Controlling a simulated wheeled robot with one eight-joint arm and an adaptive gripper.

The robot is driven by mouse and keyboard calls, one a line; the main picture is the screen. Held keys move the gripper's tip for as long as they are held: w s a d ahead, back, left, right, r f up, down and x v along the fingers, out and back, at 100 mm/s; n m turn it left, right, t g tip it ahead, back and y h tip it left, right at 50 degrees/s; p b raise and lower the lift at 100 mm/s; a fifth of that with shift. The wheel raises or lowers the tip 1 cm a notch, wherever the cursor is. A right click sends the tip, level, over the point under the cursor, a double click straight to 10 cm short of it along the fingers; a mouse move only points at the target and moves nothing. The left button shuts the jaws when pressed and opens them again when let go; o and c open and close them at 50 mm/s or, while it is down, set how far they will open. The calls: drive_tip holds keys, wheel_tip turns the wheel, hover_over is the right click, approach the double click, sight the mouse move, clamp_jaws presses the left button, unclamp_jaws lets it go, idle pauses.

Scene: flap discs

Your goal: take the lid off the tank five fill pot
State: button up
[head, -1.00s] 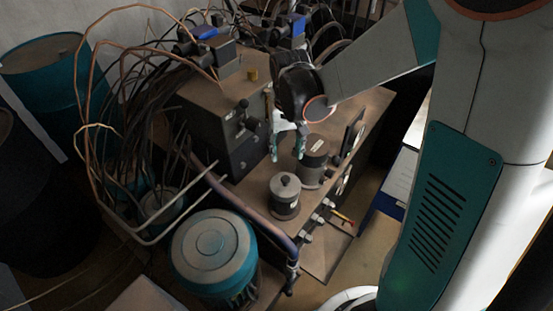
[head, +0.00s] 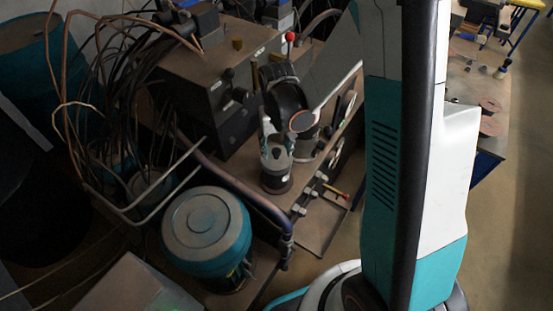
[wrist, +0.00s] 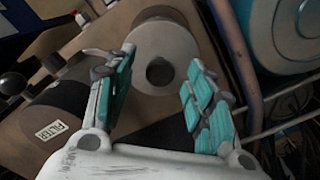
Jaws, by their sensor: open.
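A short grey pot (head: 276,184) stands on the brown machine top, its lid (wrist: 178,48) in place with a round dark knob (wrist: 160,72) at the centre. I take it for the fill pot; no tank number is readable. My gripper (head: 278,142) points down just above the lid, open. In the wrist view my gripper (wrist: 161,60) has one teal-padded finger on each side of the knob, apart from it. In the head view the fingers partly hide the lid. A second dark cylinder labelled FILTER (wrist: 52,118) lies beside the pot in the wrist view.
A pipe rail (head: 235,190) runs close by the pot's left. A teal drum (head: 206,230) stands beyond it. A dark control box (head: 228,95) and many cables stand behind and left. Valves with a red handle (head: 336,191) stick out at right.

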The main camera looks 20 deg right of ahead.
wheel_tip(320, 180, down, 2)
drive_tip(key=shift+r, duration=0.1)
clamp_jaws()
